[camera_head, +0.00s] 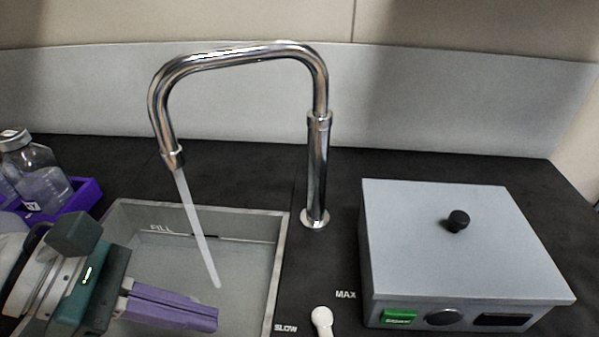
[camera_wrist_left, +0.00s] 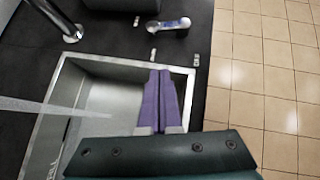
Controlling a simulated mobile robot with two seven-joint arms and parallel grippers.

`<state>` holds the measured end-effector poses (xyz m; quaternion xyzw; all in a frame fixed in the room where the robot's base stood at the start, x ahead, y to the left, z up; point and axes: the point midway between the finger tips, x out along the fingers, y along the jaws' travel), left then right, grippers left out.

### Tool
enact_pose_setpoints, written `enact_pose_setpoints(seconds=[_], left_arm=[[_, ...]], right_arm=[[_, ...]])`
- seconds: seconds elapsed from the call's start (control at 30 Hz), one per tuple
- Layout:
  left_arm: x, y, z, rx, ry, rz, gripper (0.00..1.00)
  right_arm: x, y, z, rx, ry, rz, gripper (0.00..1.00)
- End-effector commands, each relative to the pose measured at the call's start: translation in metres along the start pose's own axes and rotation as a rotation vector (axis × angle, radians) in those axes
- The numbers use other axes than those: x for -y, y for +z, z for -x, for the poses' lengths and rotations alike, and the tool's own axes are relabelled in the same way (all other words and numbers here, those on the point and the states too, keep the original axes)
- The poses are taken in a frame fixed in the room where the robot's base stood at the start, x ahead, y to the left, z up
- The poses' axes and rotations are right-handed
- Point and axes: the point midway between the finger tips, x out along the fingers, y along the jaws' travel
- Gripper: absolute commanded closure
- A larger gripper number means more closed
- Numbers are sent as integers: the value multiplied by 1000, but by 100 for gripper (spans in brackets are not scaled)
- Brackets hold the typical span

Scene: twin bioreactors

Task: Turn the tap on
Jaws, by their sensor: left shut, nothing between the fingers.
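The chrome tap (camera_head: 317,165) rises from the black worktop and arches left over the sink (camera_head: 278,255). A pale stream of water (camera_head: 197,225) runs from its spout into the sink. The tap's white lever (camera_head: 322,320) is at the bottom edge between the SLOW and MAX labels, partly cut off; it also shows in the left wrist view (camera_wrist_left: 170,23). My left gripper (camera_head: 216,319) has its purple fingers shut and empty, over the sink, left of the lever and apart from it. In the left wrist view the fingertips (camera_wrist_left: 161,73) point toward the lever's side of the sink. My right gripper is not in view.
A grey box (camera_head: 450,240) with a black knob, a green switch and a dark display stands right of the tap. A purple rack (camera_head: 85,197) with clear bottles (camera_head: 40,180) is at the left. The sink's rim borders my left gripper. A tiled floor (camera_wrist_left: 265,80) lies beyond the worktop's edge.

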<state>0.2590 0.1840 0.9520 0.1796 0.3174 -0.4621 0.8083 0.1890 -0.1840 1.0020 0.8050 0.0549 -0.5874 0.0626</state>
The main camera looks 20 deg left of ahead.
Motion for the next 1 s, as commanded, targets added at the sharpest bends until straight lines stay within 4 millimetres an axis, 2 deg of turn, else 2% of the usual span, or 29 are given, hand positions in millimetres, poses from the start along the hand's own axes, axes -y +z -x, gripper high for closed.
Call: enact_pose_setpoints(seconds=[0.43,0.5,0.7,1.0], left_arm=[[1,-1,-93,2,-3,-5,100],[1,10,-99,2,-3,-8,100],[2,24,-115,0,-3,-7,100],[2,27,-119,-2,-3,-7,100]], right_arm=[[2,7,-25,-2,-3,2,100],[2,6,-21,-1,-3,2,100],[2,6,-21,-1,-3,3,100],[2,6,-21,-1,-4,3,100]])
